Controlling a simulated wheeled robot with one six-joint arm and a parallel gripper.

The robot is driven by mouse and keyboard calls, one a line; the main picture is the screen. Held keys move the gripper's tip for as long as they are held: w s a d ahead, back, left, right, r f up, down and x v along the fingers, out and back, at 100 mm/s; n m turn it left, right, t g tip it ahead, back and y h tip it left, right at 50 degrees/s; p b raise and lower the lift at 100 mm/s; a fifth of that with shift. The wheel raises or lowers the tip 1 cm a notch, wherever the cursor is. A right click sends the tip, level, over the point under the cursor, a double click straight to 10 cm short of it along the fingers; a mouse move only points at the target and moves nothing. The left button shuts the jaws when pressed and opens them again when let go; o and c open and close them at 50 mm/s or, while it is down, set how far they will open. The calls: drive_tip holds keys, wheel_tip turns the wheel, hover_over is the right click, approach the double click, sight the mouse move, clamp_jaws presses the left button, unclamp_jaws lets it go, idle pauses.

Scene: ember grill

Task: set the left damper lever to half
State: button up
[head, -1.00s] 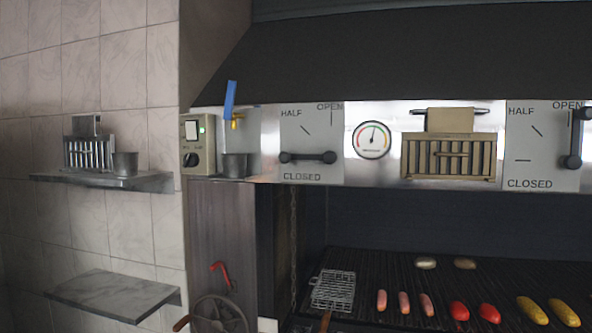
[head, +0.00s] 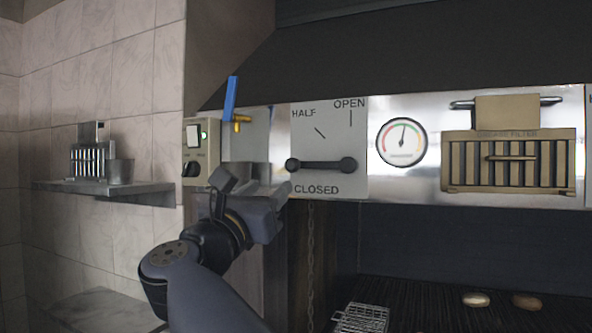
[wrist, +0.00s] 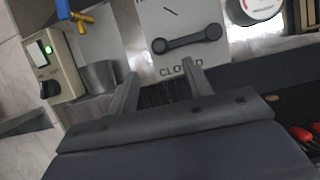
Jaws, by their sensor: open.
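The left damper lever (head: 320,165) is a black bar with a round knob at each end. It lies horizontal on a white plate (head: 355,120) marked HALF, OPEN and CLOSED, just above the word CLOSED. In the wrist view the lever (wrist: 188,39) shows beyond the fingers, tilted by the camera's roll. My gripper (wrist: 160,80) is open and empty, its two fingers pointing at the lower part of the plate, apart from the lever. In the head view my gripper (head: 283,190) is to the left of and slightly below the lever.
A round gauge (head: 401,142) and a grease filter (head: 508,160) are right of the plate. A control box (head: 196,150), a brass tap with blue handle (head: 231,100) and a metal cup (wrist: 99,77) are left. The grill (head: 430,300) lies below.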

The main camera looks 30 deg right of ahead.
sight(290, 166)
drive_tip(key=p+x, duration=0.4)
drive_tip(key=x, duration=0.5)
drive_tip(key=shift+r, duration=0.3)
drive_tip(key=shift+w+d+p, duration=0.35)
drive_tip(key=shift+d, duration=0.1)
drive_tip(key=shift+c, duration=0.6)
clamp_jaws()
